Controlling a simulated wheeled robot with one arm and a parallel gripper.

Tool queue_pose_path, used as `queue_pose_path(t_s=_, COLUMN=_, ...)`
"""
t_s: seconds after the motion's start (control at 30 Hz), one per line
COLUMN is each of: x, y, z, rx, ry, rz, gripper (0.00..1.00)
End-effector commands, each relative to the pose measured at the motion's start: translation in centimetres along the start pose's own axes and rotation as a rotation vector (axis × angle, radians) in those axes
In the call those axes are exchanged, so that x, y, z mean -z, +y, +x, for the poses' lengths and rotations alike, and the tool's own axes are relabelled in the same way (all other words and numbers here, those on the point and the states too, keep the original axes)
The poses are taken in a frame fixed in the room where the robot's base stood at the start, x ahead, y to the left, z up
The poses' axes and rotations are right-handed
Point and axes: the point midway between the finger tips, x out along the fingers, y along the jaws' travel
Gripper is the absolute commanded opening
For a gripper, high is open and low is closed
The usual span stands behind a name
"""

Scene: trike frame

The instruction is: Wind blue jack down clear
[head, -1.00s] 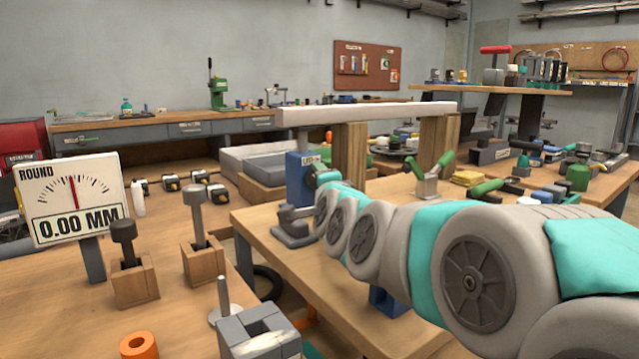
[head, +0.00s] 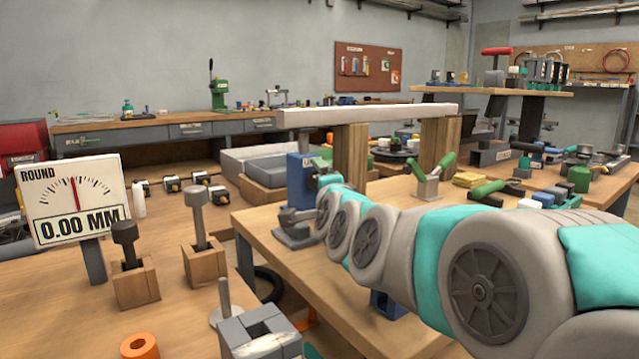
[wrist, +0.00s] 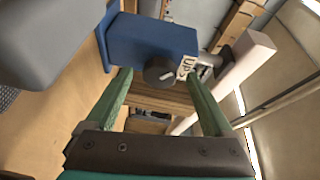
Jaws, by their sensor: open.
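The blue jack (head: 298,182) stands on the near bench under the left part of a white beam (head: 370,115). In the wrist view the jack's blue body (wrist: 150,38) lies across the upper middle, with a dark round knob (wrist: 158,72) and a white label with "UP" on its face. My gripper (wrist: 158,78) is open, its green fingers on either side of the knob, with gaps visible at both sides. The jack's grey round head (wrist: 228,57) is close to the beam; I cannot tell if they touch. In the head view my arm hides most of the gripper.
Wooden blocks (head: 350,155) stand under the beam, close to the jack. A clamp with green handles (head: 430,178) and yellow pads (head: 468,180) lie to the right. A gauge sign (head: 70,200) at left reads 0.00 MM.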

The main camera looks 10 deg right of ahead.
Motion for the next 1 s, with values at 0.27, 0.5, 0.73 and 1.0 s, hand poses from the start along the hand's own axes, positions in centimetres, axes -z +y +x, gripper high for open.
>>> queue_pose_path(t_s=0.27, x=0.0, y=0.0, z=-3.1, rx=0.001, ry=-0.001, rz=0.001, gripper=0.87)
queue_pose_path(t_s=0.5, x=0.0, y=-0.1, z=-6.2, rx=0.003, ry=-0.001, rz=0.001, gripper=0.87)
queue_pose_path(t_s=0.73, x=-0.1, y=0.1, z=-7.2, rx=-0.001, ry=-0.002, rz=0.000, gripper=0.87)
queue_pose_path(t_s=1.0, x=0.0, y=0.1, z=-7.1, rx=-0.003, ry=-0.001, rz=0.007, gripper=0.86)
